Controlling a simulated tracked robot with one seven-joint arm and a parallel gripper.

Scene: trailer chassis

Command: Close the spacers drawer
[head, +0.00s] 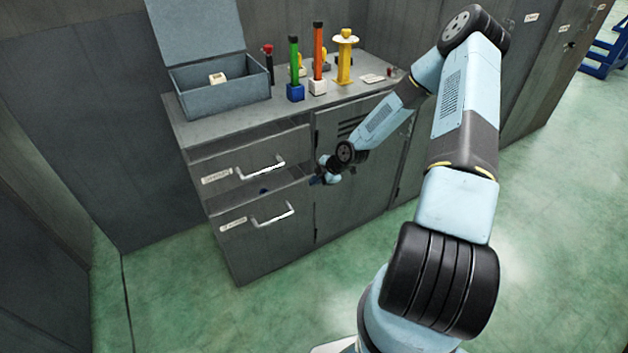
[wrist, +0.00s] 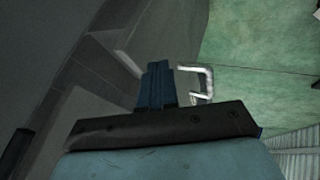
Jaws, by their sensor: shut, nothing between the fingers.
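A grey cabinet has two drawers on its left side, both standing out from the body. The upper drawer (head: 240,160) has a bar handle and a label, with a dark gap above its front. The lower drawer (head: 270,238) also has a bar handle and label; a small bluish item shows in the gap above it. I cannot read which label says spacers. My gripper (head: 318,180) is at the right end of the drawers, near the lower drawer's top right corner. In the wrist view my gripper (wrist: 156,68) is shut and empty, beside a drawer handle (wrist: 205,82); contact is unclear.
On the cabinet top stand an open grey box (head: 222,97), a green tool (head: 294,65), an orange tool (head: 318,60) and a yellow tool (head: 345,58). A cabinet door (head: 350,205) lies right of the drawers. The green floor in front is clear.

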